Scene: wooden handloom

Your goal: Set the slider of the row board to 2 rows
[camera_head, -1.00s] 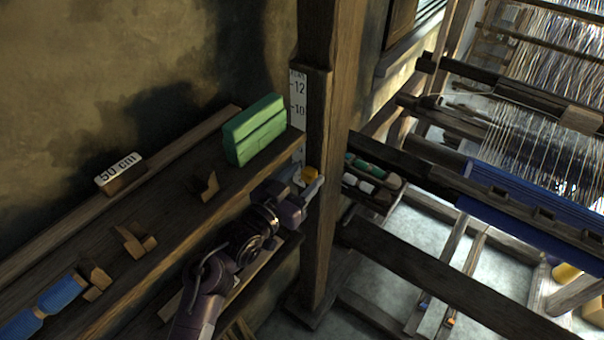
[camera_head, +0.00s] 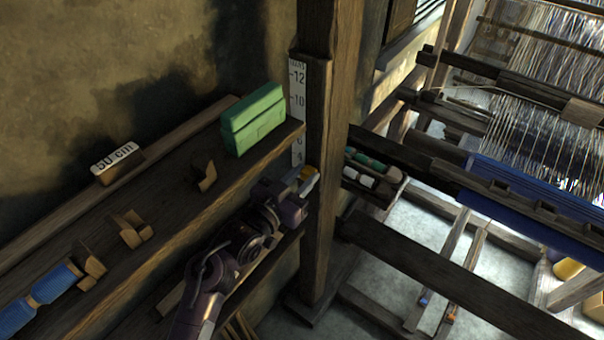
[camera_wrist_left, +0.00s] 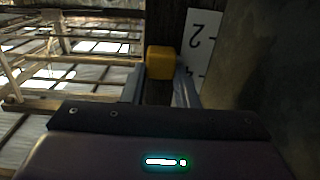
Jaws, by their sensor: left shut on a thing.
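The row board (camera_head: 298,95) is a narrow white scale with black numbers, upright on the wooden post. It reads 12 at the top, with smaller numbers below. Its yellow slider (camera_head: 309,172) is near the bottom, below the visible 4. My left gripper (camera_head: 306,181) is shut on the slider. In the left wrist view the slider (camera_wrist_left: 161,62) sits between the two grey fingers (camera_wrist_left: 160,88). There the board (camera_wrist_left: 200,45) shows an upside-down 2 beside the slider and part of another number. The exact mark at the slider cannot be told. My right gripper is out of view.
The post (camera_head: 325,220) stands right beside my gripper. The loom (camera_head: 520,195) is at the right.

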